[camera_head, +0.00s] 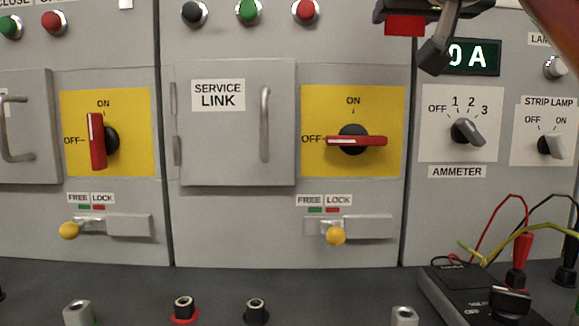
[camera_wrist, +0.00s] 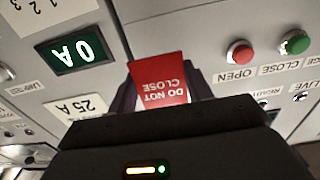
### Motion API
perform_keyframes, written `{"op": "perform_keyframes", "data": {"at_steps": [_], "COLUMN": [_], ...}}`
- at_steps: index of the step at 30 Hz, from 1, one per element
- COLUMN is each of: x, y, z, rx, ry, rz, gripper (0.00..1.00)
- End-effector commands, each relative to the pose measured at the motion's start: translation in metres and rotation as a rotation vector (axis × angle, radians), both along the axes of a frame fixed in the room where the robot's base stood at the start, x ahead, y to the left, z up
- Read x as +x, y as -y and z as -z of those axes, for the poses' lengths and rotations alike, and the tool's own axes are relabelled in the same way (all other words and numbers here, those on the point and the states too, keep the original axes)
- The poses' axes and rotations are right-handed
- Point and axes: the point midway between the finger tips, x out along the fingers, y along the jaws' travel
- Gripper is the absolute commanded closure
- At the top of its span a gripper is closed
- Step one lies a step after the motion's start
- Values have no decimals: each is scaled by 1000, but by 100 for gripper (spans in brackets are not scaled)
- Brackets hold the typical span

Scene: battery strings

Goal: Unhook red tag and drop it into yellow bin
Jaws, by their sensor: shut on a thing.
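The red tag (camera_wrist: 160,84) reads DO NOT CLOSE and appears upside down in the wrist view, between the two dark fingers of my gripper (camera_wrist: 163,95). My gripper is shut on it. In the head view a red part of the tag (camera_head: 405,26) shows at the top right, under my dark gripper (camera_head: 425,22), in front of the panel above and left of the 0 A display. I see no hook at the tag; whether it still touches one cannot be told. No yellow bin is in view.
Grey panels carry a service link door (camera_head: 238,150) and red rotary handles on yellow plates (camera_head: 357,140). Yellow-knobbed latches (camera_head: 336,235) stick out below. A black meter (camera_head: 490,297) with leads sits at the lower right of the dark ledge (camera_head: 130,285), among several terminal posts.

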Motion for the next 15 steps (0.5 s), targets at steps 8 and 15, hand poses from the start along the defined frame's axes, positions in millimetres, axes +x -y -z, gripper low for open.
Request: {"op": "perform_keyframes", "data": {"at_steps": [8, 15], "x": [-11, -21], "y": [0, 0], "z": [0, 0], "rx": [0, 0], "ry": [1, 1], "rz": [1, 1], "gripper": [73, 73]}}
